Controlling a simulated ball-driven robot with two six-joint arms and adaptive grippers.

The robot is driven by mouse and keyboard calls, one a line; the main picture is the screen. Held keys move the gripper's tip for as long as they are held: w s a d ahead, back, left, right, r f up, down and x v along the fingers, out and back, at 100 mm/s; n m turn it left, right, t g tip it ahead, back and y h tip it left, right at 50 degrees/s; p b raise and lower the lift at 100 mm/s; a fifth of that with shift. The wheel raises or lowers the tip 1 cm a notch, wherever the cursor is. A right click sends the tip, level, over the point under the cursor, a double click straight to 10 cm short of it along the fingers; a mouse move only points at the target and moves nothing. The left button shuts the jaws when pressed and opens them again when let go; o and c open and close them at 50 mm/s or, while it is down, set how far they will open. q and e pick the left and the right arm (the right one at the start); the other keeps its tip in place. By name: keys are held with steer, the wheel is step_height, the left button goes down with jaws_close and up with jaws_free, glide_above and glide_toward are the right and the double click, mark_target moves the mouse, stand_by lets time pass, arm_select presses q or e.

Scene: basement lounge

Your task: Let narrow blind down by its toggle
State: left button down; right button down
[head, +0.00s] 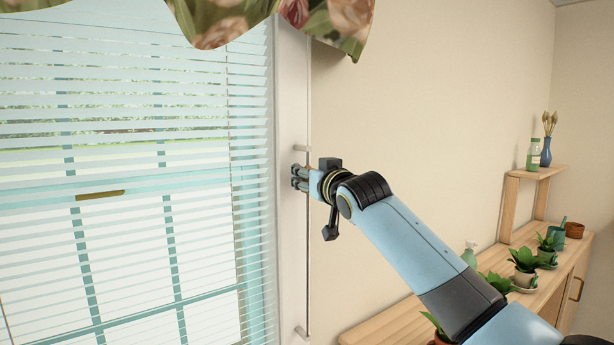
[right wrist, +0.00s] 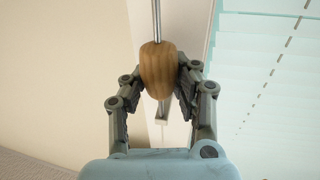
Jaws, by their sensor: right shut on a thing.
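The blind (head: 250,120) has pale, thin slats spread over the window at the left of the head view. Its slats (right wrist: 265,60) also show at the upper right of the right wrist view. A thin upright metal rod (head: 308,95) runs beside the window frame. The toggle (right wrist: 158,68) is a rounded wooden piece around this rod. My right gripper (head: 297,178) is at the rod, and its fingers are shut on the toggle from both sides. In the head view the toggle is hidden by the gripper. My left gripper is not in view.
A floral valance (head: 230,18) hangs above the window. Small brackets (head: 301,148) hold the rod off the frame. A wooden cabinet (head: 400,322) with several potted plants and a small raised shelf (head: 545,171) stands along the right wall. The wall beside the rod is bare.

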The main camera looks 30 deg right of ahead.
steer(key=shift+r, duration=0.2)
steer(key=c, duration=1.4)
jaws_free()
steer(key=shift+c, duration=0.2)
steer(key=o, duration=0.5)
steer(key=shift+s, duration=0.2)
steer(key=shift+w, duration=0.1)
steer(key=s+a, duration=0.1)
steer(key=s, duration=1.1)
steer(key=shift+a, duration=0.2)
